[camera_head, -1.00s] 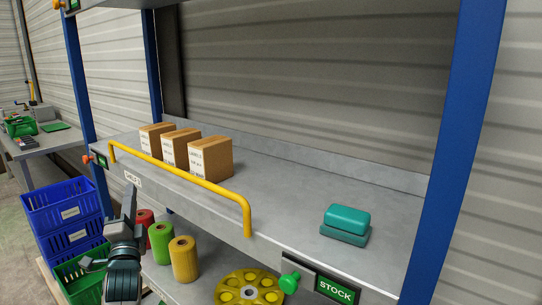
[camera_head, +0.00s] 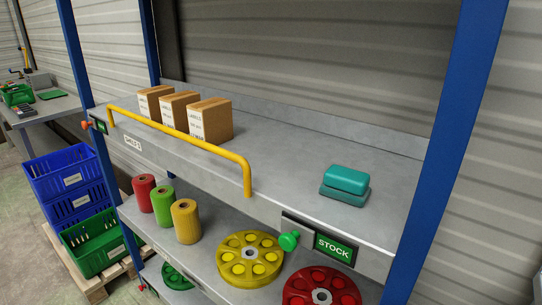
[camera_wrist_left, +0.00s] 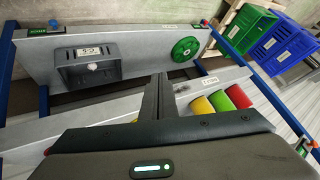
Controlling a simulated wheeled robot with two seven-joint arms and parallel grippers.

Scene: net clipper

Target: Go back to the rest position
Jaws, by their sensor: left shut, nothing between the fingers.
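My left gripper (camera_wrist_left: 158,98) shows in the left wrist view with its two dark fingers together and nothing between them. It hangs in front of the shelving, near the red, green and yellow rolls (camera_wrist_left: 220,102). No gripper or arm of mine shows in the head view. My right gripper is in neither view.
A shelf (camera_head: 290,185) with a yellow rail (camera_head: 190,137) holds several boxes (camera_head: 210,120) and a teal block (camera_head: 345,182). Rolls (camera_head: 186,221) and yellow and red wheels (camera_head: 250,258) sit on the lower shelf. Blue and green crates (camera_head: 95,248) stand at left. A grey box (camera_wrist_left: 88,67) shows below.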

